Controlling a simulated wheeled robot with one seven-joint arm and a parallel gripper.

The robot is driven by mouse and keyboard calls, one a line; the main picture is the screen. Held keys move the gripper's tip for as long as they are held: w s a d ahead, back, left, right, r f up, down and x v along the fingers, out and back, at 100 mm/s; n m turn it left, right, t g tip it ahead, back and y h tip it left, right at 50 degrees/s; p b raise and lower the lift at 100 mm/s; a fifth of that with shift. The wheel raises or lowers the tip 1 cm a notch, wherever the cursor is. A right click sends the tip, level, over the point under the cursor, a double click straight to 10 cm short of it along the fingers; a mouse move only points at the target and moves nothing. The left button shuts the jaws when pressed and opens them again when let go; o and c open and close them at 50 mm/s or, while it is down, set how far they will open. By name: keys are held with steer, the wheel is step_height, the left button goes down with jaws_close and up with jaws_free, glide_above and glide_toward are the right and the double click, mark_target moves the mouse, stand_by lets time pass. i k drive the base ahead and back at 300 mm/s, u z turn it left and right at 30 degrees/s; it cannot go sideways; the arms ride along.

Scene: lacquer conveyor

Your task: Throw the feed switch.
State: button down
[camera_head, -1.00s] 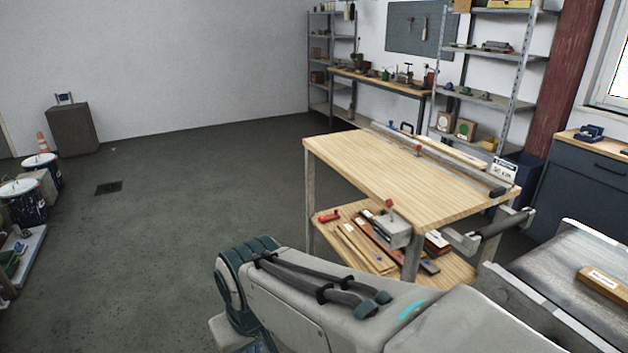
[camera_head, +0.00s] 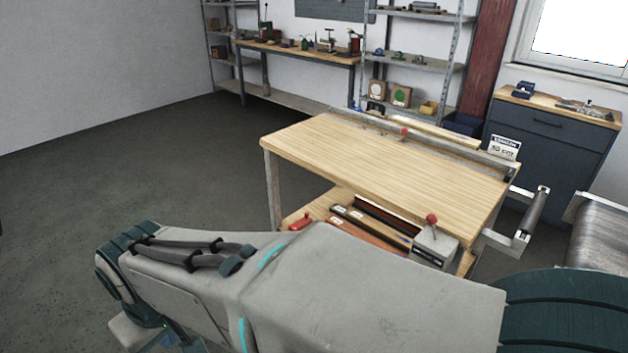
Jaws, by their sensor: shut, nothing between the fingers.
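A grey box (camera_head: 436,248) with a short lever topped by a red ball knob (camera_head: 432,219) is fixed at the near right corner of the wooden workbench (camera_head: 385,160). It looks like the feed switch; I cannot read any label on it. The lever stands up, leaning slightly left. My arm crosses the lower part of the picture in front of the bench, and its nearer link passes just below the box. My gripper does not show; nothing touches the lever in this view.
A metal rail with a red knob (camera_head: 404,131) and a printed sign (camera_head: 504,148) lines the bench's far edge. A roller (camera_head: 536,212) juts out at right, beside a conveyor (camera_head: 603,240). Boards and a red tool (camera_head: 301,222) lie on the lower shelf. Floor at left is clear.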

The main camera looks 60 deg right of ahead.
mark_target(432, 218)
steer(key=i, duration=0.5)
steer(key=z, duration=3)
steer(key=i, duration=0.5)
steer(key=z, duration=0.3)
